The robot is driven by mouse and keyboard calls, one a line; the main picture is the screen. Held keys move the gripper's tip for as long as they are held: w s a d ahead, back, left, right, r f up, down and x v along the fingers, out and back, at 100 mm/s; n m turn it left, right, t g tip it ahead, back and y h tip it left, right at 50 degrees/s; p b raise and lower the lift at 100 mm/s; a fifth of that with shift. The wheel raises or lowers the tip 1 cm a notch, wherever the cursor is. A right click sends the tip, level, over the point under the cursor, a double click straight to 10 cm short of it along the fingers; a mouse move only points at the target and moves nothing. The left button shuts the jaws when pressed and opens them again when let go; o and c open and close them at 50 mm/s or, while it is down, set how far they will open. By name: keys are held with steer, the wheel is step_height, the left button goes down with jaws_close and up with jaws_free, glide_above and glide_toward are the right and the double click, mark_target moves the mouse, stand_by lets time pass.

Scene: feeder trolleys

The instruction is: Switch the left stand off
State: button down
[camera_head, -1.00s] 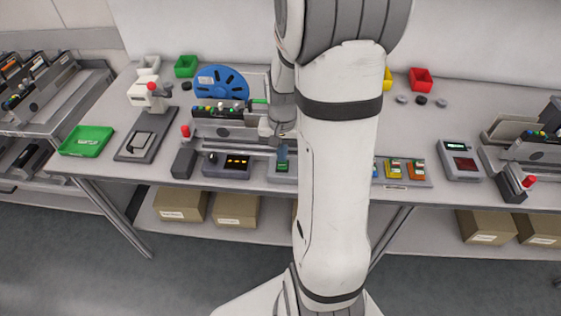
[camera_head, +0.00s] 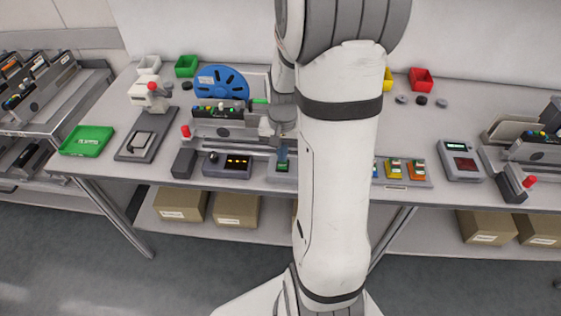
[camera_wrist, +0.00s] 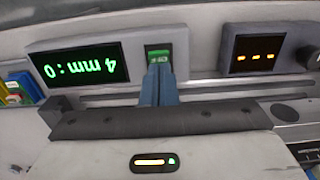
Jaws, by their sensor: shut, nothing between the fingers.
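The left stand (camera_head: 205,141) is on the bench, left of my arm. In front of it is a control box (camera_head: 227,165) with an orange display of dashes, which also shows in the wrist view (camera_wrist: 255,52).
A red-knobbed device (camera_head: 147,147), green tray (camera_head: 87,140) and blue reel (camera_head: 221,83) lie left and behind. Several coloured parts sit on a strip right of my arm, near another control box (camera_head: 460,160) and stand. My arm hides the bench middle.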

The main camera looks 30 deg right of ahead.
mark_target(282, 165)
steer(key=shift+f+b, duration=0.95)
steer(key=shift+f, duration=0.2)
stand_by(0.6)
steer(key=shift+r+p, duration=2.6)
steer(key=shift+r, duration=0.95)
steer(key=s+a+r+n+t, duration=0.3)
steer(key=s+a+r+n, duration=0.3)
steer(key=s+a+r, duration=0.6)
steer(key=shift+s+a+r+n, duration=0.3)
steer(key=shift+s+r+n, duration=0.1)
steer(key=shift+r, duration=0.2)
